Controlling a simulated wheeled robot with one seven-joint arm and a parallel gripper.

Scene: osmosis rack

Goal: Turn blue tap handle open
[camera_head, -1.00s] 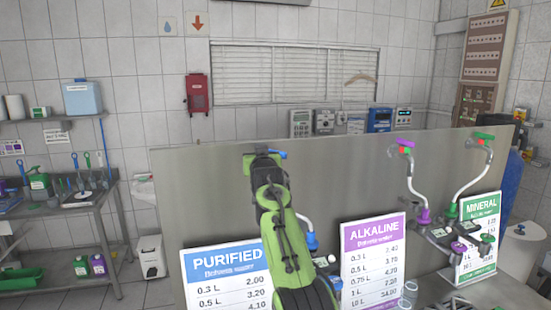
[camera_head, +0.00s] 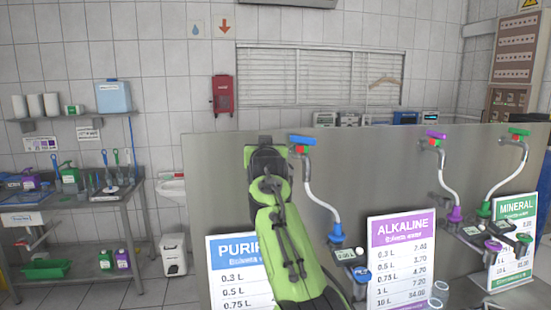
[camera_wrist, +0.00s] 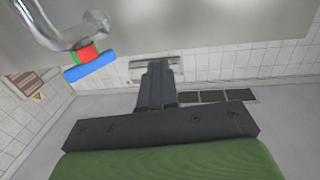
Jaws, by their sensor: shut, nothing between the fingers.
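In the wrist view the blue handle (camera_wrist: 90,65) shows at the upper left, on the end of the metal pipe. My gripper (camera_wrist: 157,68) is shut and empty, to the right of the handle in the wrist view and apart from it. In the head view my green arm rises in front of the panel, its end left of the handle; the fingertips are hidden there.
The steel panel (camera_head: 215,185) stands behind my arm. Taps with a purple handle (camera_head: 436,134) and a green handle (camera_head: 519,132) stand to the right. Price signs, such as the alkaline sign (camera_head: 400,260), line the front.

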